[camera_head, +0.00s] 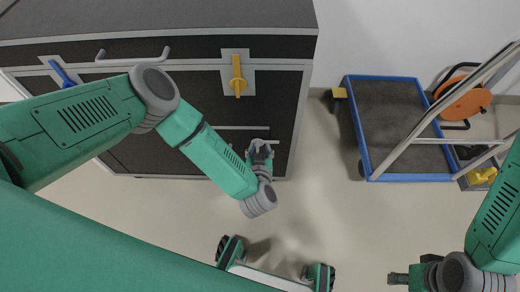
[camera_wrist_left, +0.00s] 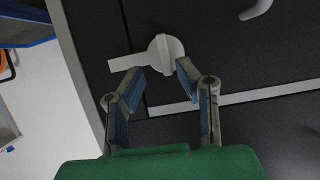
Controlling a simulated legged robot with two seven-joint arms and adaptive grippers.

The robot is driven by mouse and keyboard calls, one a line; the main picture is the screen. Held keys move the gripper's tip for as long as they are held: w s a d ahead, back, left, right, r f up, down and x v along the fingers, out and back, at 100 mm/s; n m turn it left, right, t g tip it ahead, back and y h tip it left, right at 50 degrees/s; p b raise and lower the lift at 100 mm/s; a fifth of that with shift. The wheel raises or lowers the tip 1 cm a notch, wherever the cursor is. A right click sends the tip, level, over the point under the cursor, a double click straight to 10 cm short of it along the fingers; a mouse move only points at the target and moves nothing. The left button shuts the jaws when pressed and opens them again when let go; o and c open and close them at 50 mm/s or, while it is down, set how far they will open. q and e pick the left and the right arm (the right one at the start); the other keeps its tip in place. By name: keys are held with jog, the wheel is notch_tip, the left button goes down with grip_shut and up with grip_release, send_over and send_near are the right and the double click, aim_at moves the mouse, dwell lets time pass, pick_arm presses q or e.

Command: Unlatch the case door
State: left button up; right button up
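The dark case (camera_head: 180,110) with light grey trim stands at the upper left. Its front carries a yellow lever (camera_head: 238,75) on a pale plate, a blue lever (camera_head: 62,72) and a grey bar handle (camera_head: 130,56). A round pale grey latch knob with a raised grip (camera_wrist_left: 165,52) sits on the dark front in the left wrist view. My left gripper (camera_head: 260,150) is at the case's lower right front. Its fingers (camera_wrist_left: 160,70) are apart, just short of the knob; contact cannot be told. My right gripper (camera_head: 398,279) is at the bottom right, away from the case.
A blue-edged cart (camera_head: 395,120) with a pale metal handle stands on the right. An orange reel (camera_head: 465,98) and a yellow item (camera_head: 482,177) are beside it. The pale floor (camera_head: 335,220) between the case and cart is clear.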

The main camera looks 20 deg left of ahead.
pick_arm(q)
jog(key=shift+w+a+f, duration=0.15)
jog(key=shift+w+a, duration=0.1)
jog(key=shift+a, duration=0.05)
jog(key=shift+w+a, duration=0.1)
jog(key=shift+a, duration=0.35)
jog(key=shift+d, duration=0.2)
grip_shut()
jog(key=shift+d, duration=0.25)
pick_arm(e)
jog(key=shift+a, duration=0.25)
